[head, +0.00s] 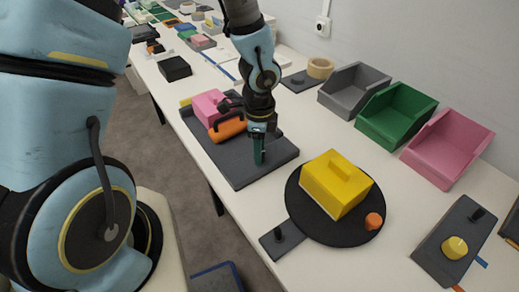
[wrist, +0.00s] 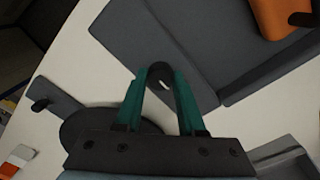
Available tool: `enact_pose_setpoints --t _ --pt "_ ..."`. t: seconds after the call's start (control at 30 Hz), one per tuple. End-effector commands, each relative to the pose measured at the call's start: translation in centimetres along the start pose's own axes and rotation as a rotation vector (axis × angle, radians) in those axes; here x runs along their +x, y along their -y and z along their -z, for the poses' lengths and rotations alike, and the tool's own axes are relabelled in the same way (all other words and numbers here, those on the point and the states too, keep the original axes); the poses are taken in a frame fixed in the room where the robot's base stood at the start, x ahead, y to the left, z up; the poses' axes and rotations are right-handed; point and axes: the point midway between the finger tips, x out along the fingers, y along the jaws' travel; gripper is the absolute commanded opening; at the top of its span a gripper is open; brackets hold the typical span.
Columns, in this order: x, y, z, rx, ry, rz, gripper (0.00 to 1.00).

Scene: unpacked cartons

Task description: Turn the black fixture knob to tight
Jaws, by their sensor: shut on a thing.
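My gripper (head: 259,158) points down over the right part of a dark grey fixture board (head: 242,172). In the wrist view its green fingers (wrist: 161,85) close in on a small black rounded piece, the black knob (wrist: 160,70), which shows between and just beyond the fingertips. Fingers hide the knob in the head view. I cannot read a tight mark or the knob's angle. A pink block (head: 209,106) and an orange clamp piece (head: 227,127) sit on the same board, left of my gripper. The orange piece also shows in the wrist view (wrist: 270,18).
A black round plate (head: 334,233) with a yellow block (head: 336,184) and an orange knob (head: 374,221) stands at the right. Grey (head: 343,96), green (head: 386,124) and pink (head: 438,156) bins line the wall. Another grey fixture (head: 440,262) lies at far right.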

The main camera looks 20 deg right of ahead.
Motion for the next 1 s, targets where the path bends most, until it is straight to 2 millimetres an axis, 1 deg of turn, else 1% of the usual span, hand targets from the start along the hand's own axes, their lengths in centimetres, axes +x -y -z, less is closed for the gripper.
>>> enact_pose_setpoints --t 0.03,0.3,0.53,0.67,0.77,1.0 --pt "0.0 0.0 0.0 0.002 0.0 0.001 0.4" --pt "0.0 0.0 0.0 0.001 0.0 0.0 0.69" --pt "-0.1 0.0 0.0 0.0 0.0 0.0 0.69" --pt "-1.0 0.1 0.0 -0.002 0.0 0.002 0.69" --pt "-2.6 0.1 -0.1 -0.003 -0.001 0.004 0.69" --pt "-7.5 0.2 -0.1 -0.004 -0.001 0.005 0.69"
